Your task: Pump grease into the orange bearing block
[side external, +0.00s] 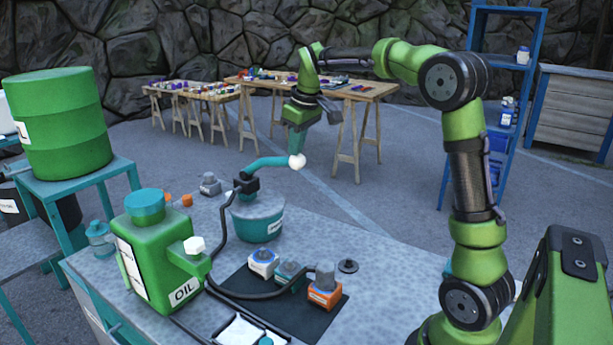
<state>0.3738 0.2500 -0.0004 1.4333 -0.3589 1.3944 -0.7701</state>
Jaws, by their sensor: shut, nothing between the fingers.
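The orange bearing block (325,297) sits on a black mat, at the right of a row of blocks, with a grey fitting on its top. A teal grease pot (258,222) with a black pump head (245,184) stands behind the mat. A black hose (250,295) runs from the head down to the fitting on the orange block. The pump's teal lever (267,162) reaches right and ends in a white knob (297,161). My gripper (298,149) points down, shut and empty, right above the knob. I cannot tell whether it touches the knob.
A white-and-blue block (263,263) and a teal block (290,273) share the black mat (235,285). A green OIL can (150,262) stands at the left of the workbench. A black disc (348,266) lies behind the orange block. The bench right of the pot is clear.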

